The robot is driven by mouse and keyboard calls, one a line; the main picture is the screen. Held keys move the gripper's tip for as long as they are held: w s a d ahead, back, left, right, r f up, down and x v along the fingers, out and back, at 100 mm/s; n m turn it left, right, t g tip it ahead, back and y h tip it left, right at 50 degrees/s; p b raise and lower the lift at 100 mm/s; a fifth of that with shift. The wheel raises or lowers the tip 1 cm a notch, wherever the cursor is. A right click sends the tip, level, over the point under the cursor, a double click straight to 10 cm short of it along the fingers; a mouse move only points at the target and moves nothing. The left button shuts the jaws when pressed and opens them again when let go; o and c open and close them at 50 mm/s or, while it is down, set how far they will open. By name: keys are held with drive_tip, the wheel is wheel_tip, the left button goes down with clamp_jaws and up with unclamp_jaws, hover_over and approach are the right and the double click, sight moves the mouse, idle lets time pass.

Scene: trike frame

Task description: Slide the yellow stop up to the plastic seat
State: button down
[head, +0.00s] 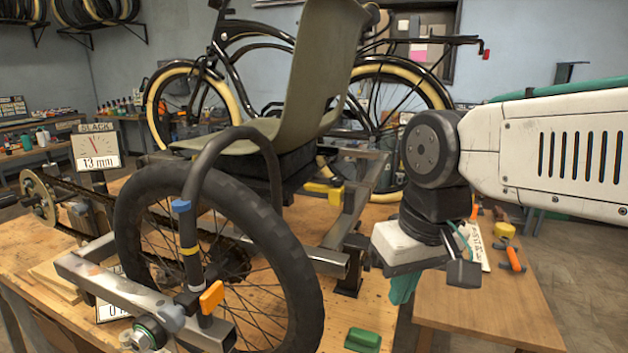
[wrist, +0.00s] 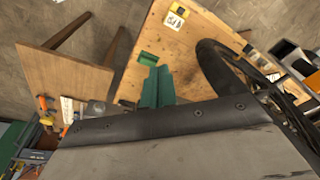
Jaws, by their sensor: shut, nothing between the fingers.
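The olive plastic seat (head: 312,75) stands on a dark base above the trike frame in the head view. A yellow piece (head: 318,187), which looks like the yellow stop, sits on the frame beside and below the seat's right edge; any gap between them is hard to judge. My gripper (head: 403,288) points down to the right of the frame, apart from the yellow piece, its green fingers partly hidden by the wrist. In the wrist view the green fingers (wrist: 157,88) are together with nothing held. The seat is not recognisable there.
The black wheel (head: 220,240) and its fork stand in front, with an orange lever (head: 211,297). A green block (head: 362,340) lies on the bench near its front edge. A smaller wooden table (head: 490,305) with tools stands at right. A dial (head: 97,150) reads 13 mm.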

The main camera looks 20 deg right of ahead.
drive_tip(key=w+d+r+m+t+y, duration=0.1)
drive_tip(key=w+d+r+m+t, duration=0.2)
drive_tip(key=w, duration=0.7)
drive_tip(key=m+t, duration=0.2)
drive_tip(key=m, duration=0.2)
approach(346, 192)
drive_tip(key=s+d+r, duration=0.3)
drive_tip(key=s+d, duration=0.1)
drive_tip(key=w+a+f, duration=0.1)
drive_tip(key=w+f, duration=0.1)
drive_tip(key=w+a+f, duration=0.1)
drive_tip(key=w+f, duration=0.2)
drive_tip(key=w+a+f, duration=0.1)
drive_tip(key=w+f, duration=0.1)
drive_tip(key=w, duration=0.1)
drive_tip(key=shift+a+f, duration=0.1)
drive_tip(key=shift+f, duration=0.25)
drive_tip(key=shift+w+a, duration=0.35)
drive_tip(key=shift+w, duration=0.05)
drive_tip(key=shift+w+a, duration=0.55)
drive_tip(key=shift+w, duration=0.05)
